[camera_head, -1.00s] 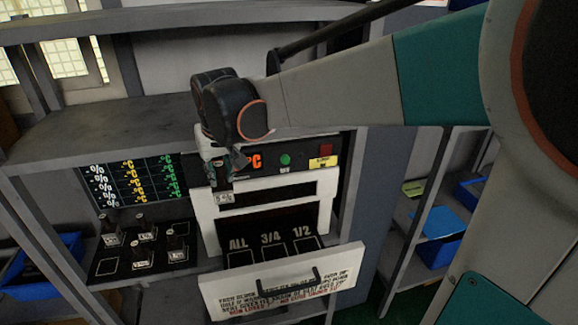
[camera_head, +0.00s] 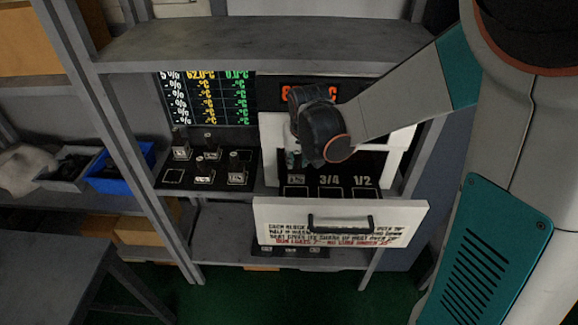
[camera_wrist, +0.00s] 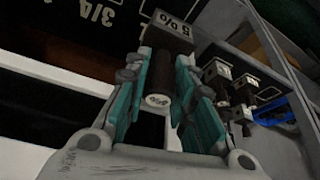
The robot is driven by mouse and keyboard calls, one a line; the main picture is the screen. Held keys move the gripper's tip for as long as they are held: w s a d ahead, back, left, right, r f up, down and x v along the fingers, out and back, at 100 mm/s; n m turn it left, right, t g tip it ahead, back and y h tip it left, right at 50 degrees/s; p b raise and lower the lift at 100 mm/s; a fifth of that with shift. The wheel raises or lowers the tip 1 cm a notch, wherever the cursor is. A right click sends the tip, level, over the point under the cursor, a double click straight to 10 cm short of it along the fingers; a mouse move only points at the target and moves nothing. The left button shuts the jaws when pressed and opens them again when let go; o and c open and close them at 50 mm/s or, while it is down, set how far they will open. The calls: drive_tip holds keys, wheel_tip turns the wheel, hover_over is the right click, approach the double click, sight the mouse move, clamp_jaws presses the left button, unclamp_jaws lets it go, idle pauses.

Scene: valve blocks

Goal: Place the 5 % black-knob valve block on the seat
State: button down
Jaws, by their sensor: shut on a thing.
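The valve block (camera_wrist: 170,32), marked 5 %, is between my gripper's teal fingers in the wrist view. Its dark knob (camera_wrist: 159,80) points back toward the camera. My gripper (camera_head: 292,160) is shut on it above the left part of the open drawer in the head view; the wrist view also shows my gripper (camera_wrist: 160,85). The drawer (camera_head: 408,212) has outlined seats marked ALL, 3/4 (camera_head: 330,191) and 1/2 (camera_head: 363,192). The gripper hangs near the ALL seat (camera_head: 296,190). I cannot tell whether the block touches it.
Several other knobbed blocks stand on a black rack (camera_head: 172,177) left of the drawer, below a display board (camera_head: 208,98). A shelf (camera_head: 270,45) lies above and shelf posts (camera_head: 128,140) stand at the left. A blue bin (camera_head: 120,170) sits further left.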

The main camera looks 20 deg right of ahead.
sight(296, 177)
drive_tip(key=shift+f+b, duration=0.95)
drive_tip(key=shift+f, duration=3.05)
drive_tip(key=shift+f, duration=0.15)
drive_tip(key=c, duration=1.4)
unclamp_jaws()
drive_tip(key=shift+o, duration=0.2)
